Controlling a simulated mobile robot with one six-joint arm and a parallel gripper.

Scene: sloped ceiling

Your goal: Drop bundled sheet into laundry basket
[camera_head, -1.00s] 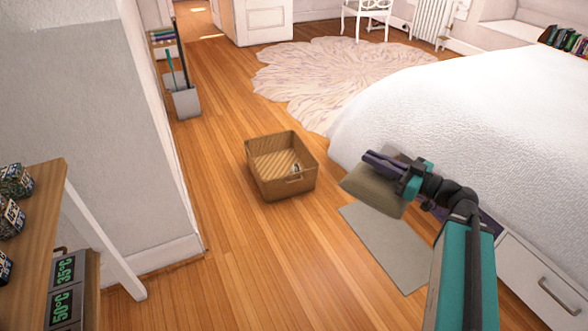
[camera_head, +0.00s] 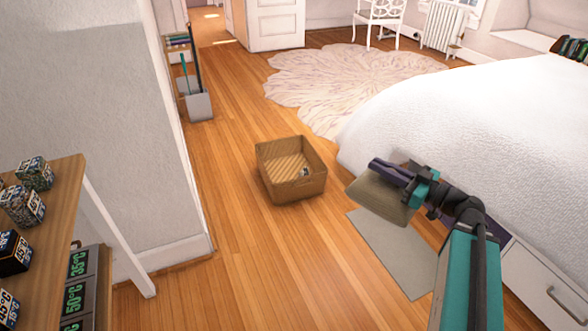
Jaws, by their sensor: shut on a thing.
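The laundry basket (camera_head: 291,191) is a tan, open-topped box on the wooden floor near the middle of the head view. A small object that I cannot make out lies inside it. My gripper (camera_head: 392,172) is shut on the bundled sheet (camera_head: 382,201), a grey-beige, cushion-like bundle. The sheet hangs below the fingers, to the right of the basket in the picture and apart from it. The fingers hide part of its top edge.
A white bed (camera_head: 480,120) with a drawer stands on the right. A grey mat (camera_head: 398,262) lies beside it. A wooden shelf (camera_head: 60,190) with patterned cubes and displays is at left. A wall (camera_head: 120,120) stands behind it. Floor around the basket is clear.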

